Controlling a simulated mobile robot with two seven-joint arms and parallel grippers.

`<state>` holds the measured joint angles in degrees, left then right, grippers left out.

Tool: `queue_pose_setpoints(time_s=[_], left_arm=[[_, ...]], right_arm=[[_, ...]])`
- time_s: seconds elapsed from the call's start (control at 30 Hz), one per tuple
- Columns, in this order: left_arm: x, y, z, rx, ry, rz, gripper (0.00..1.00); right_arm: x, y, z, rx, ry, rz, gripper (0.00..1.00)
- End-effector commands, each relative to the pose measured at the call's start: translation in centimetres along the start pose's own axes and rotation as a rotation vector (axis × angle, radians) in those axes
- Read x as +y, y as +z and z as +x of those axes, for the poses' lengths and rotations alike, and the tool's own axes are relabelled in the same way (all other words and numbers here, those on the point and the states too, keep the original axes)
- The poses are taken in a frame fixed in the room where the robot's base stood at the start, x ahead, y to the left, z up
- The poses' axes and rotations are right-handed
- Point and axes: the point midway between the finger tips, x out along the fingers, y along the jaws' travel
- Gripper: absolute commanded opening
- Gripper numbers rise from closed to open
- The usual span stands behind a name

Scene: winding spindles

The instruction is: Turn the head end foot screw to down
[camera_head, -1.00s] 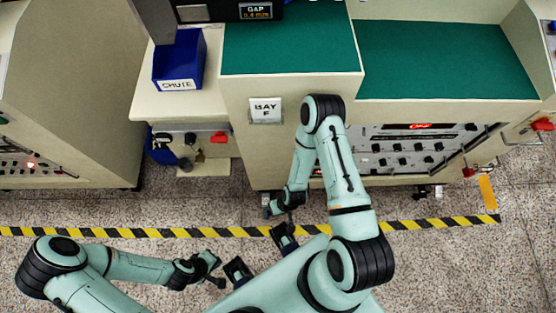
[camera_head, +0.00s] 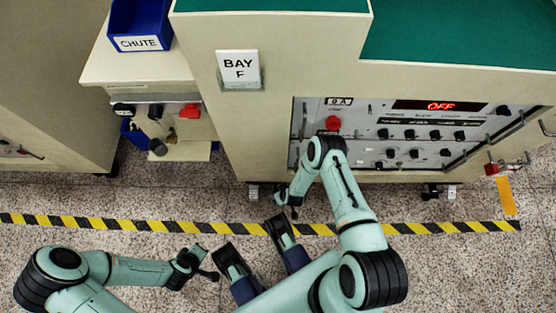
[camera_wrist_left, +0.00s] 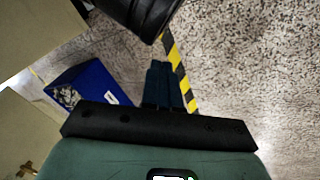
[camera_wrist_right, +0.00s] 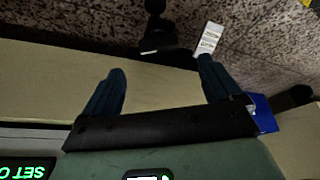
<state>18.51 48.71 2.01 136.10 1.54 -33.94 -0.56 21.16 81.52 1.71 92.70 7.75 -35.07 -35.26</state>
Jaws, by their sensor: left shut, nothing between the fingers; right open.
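Two dark feet show under the Bay F machine in the head view: a left foot (camera_head: 253,191) near its left corner and a right foot (camera_head: 431,191). I cannot tell from the frames which is the head end one. In the right wrist view a black foot (camera_wrist_right: 156,32) stands beyond the machine's lower edge, near a small white tag (camera_wrist_right: 208,40) whose text is unreadable. My right gripper (camera_head: 286,208) is open beside the machine's base; its spread fingers (camera_wrist_right: 160,85) hold nothing. My left gripper (camera_head: 208,268) is shut and empty over the floor, its fingers together (camera_wrist_left: 163,85).
The Bay F machine (camera_head: 300,60) has a front panel with knobs and a red OFF display (camera_head: 438,105). A blue chute bin (camera_head: 140,22) stands on the left ledge. Yellow-black tape (camera_head: 150,226) crosses the floor. A blue bin with small pieces (camera_wrist_left: 88,85) shows in the left wrist view.

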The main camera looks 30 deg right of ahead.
Motion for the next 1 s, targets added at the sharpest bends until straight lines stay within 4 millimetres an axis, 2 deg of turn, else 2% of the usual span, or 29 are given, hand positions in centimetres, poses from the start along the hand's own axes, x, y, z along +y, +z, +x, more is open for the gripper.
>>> queue_pose_setpoints(time_s=[0.03,0.1,0.33,0.53,0.83,1.0], left_arm=[[-0.6,0.0,1.1,0.002,-0.008,-0.005,0.00],[-1.3,0.3,1.8,-0.010,-0.019,-0.011,0.00],[-3.4,3.4,3.3,-0.104,-0.059,-0.034,0.00],[-4.3,4.5,3.7,-0.141,-0.075,-0.044,0.00],[-4.4,4.6,3.7,-0.145,-0.077,-0.046,0.00],[-4.3,4.6,3.7,-0.145,-0.076,-0.045,0.00]], right_arm=[[0.1,0.2,1.7,0.000,0.002,0.003,0.92],[0.0,0.2,2.9,-0.002,0.001,0.002,0.92],[0.0,0.1,5.9,-0.001,0.001,0.002,0.92],[0.0,0.1,6.9,-0.001,0.000,0.002,0.92],[0.0,0.0,7.0,-0.001,0.000,0.001,0.92],[0.0,0.0,7.0,-0.001,0.000,0.001,0.36]])
